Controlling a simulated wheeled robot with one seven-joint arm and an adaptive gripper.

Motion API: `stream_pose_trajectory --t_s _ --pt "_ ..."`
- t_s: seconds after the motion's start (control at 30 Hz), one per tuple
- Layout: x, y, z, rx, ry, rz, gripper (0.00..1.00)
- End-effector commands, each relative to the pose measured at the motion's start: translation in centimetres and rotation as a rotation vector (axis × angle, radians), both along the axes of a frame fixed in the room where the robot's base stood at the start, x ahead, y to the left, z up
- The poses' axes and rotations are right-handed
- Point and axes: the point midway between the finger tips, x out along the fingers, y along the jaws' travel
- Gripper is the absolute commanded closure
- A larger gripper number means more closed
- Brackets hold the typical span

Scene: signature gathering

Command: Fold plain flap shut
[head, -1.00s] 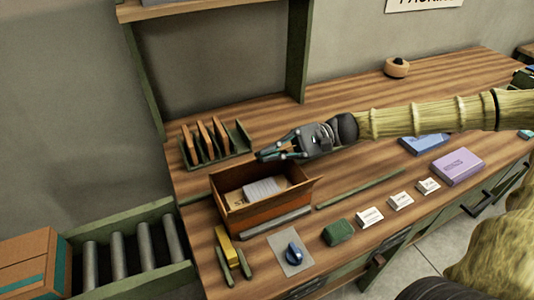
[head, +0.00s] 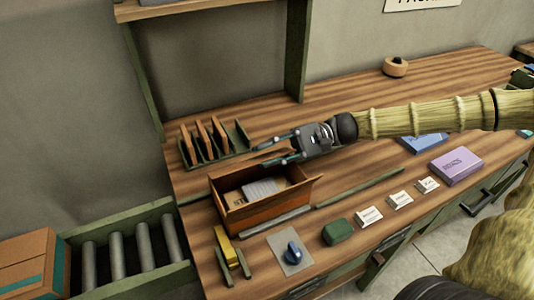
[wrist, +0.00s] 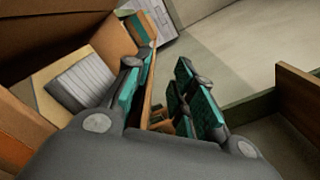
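An open brown carton (head: 238,218) stands near the front left of the workbench, with papers (head: 263,188) inside. A plain brown flap (head: 306,184) juts outward at its right side; whether other flaps stand up is hard to tell. My gripper (head: 270,152) is open just above the carton's back right part, its fingers pointing left. In the wrist view my gripper (wrist: 160,90) has its teal-padded fingers apart, and a thin brown panel edge (wrist: 149,85) shows between them. I cannot tell whether either finger touches it. The papers (wrist: 82,82) lie to the left.
A rack with brown panels (head: 208,142) stands behind the carton. White cards (head: 368,216) lie to the right. A roller conveyor (head: 145,250) adjoins the left.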

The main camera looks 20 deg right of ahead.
Motion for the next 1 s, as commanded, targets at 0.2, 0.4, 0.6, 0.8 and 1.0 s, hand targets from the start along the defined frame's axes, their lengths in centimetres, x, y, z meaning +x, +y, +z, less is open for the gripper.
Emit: stream_pose_trajectory --t_s 0.2,0.4,0.6,0.8,1.0 --pt "0.1 -1.4 0.1 0.001 -0.003 -0.003 0.75" --pt "0.2 -3.9 0.1 0.002 -0.004 -0.003 0.75" --pt "0.3 -6.3 0.1 0.003 -0.002 -0.003 0.75" --pt "0.4 -8.7 0.1 0.003 -0.003 -0.003 0.75" --pt "0.4 -10.7 0.0 0.003 -0.004 -0.003 0.75"
